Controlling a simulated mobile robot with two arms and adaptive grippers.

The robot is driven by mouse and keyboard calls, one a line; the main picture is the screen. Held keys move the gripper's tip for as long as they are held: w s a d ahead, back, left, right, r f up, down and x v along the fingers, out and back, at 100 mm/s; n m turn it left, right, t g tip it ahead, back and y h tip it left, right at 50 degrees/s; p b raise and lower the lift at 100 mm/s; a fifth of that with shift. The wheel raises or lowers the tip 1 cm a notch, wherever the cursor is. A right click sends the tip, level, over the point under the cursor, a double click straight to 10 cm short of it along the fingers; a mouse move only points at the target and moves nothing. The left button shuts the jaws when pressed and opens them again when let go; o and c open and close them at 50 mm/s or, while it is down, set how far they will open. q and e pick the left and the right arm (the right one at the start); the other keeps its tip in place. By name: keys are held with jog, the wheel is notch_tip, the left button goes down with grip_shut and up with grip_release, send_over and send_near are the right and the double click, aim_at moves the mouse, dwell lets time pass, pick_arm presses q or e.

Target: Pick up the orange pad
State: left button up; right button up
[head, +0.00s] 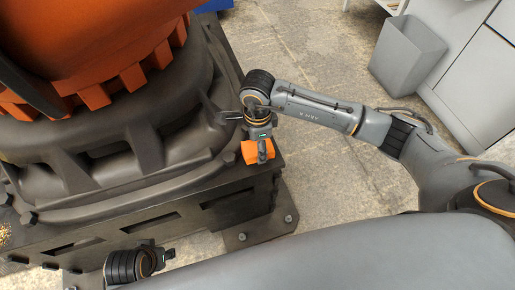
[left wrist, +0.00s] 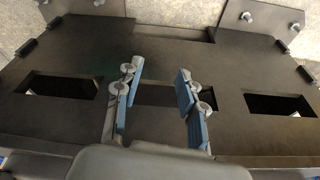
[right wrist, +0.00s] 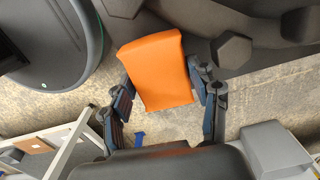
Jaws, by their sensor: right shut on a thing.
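The orange pad (head: 250,156) is at the corner of the black machine base in the head view. My right gripper (head: 262,148) is over it and partly covers it. In the right wrist view the pad (right wrist: 158,72) sits between the two fingers of my right gripper (right wrist: 168,92), which are shut on its sides. I cannot tell whether the pad still touches the base. My left gripper (head: 158,256) is low in the head view, beside the base. In the left wrist view its blue-padded fingers (left wrist: 156,88) are apart, with nothing between them.
The black base (head: 150,232) with slots and bolts carries a large dark machine body (head: 95,170) with an orange toothed part (head: 95,45) on top. A grey bin (head: 405,58) and white cabinets (head: 470,75) stand at the upper right. The concrete floor (head: 310,190) between is clear.

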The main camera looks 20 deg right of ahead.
pick_arm(q)
jog(key=f, duration=0.3)
jog(key=f+p, duration=0.1)
jog(key=shift+s+f, duration=0.25)
jog(key=shift+f, duration=0.15)
pick_arm(e)
jog(key=s+a+r, duration=0.5)
jog(key=a+r, duration=0.5)
jog(key=a, duration=0.3)
